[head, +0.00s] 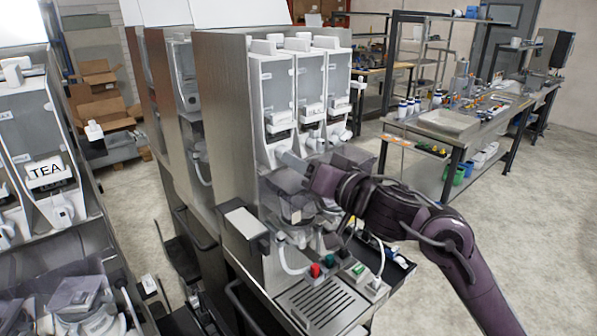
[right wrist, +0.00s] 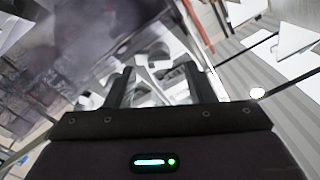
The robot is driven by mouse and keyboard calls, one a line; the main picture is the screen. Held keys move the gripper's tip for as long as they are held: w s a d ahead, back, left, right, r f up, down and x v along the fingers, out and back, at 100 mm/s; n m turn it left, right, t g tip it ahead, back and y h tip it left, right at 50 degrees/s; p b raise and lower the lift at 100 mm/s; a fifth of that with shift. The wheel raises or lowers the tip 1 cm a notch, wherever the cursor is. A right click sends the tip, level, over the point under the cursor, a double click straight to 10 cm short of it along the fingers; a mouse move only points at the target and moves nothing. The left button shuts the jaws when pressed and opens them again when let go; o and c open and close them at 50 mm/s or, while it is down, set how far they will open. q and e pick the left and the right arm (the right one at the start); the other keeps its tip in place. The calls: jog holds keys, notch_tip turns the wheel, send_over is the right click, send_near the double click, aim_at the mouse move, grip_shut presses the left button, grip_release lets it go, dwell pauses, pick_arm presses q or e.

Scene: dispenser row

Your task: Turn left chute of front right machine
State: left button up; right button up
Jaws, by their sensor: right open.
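The front right machine (head: 222,110) is a tall metal-sided dispenser with three clear canisters side by side. Its left canister (head: 273,88) has white fittings at its lower end. My left gripper is out of view.
Clear mixing bowls, hoses and a drip grille (head: 318,303) sit below the canisters. Another machine with a TEA label (head: 46,170) stands at the left. A workbench (head: 455,122) stands at the back right, with open floor before it.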

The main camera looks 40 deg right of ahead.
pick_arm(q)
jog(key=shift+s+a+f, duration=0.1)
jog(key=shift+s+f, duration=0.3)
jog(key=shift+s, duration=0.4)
pick_arm(e)
jog(key=shift+w+a, duration=0.1)
jog(key=shift+w, duration=0.95)
jog(key=c, duration=1)
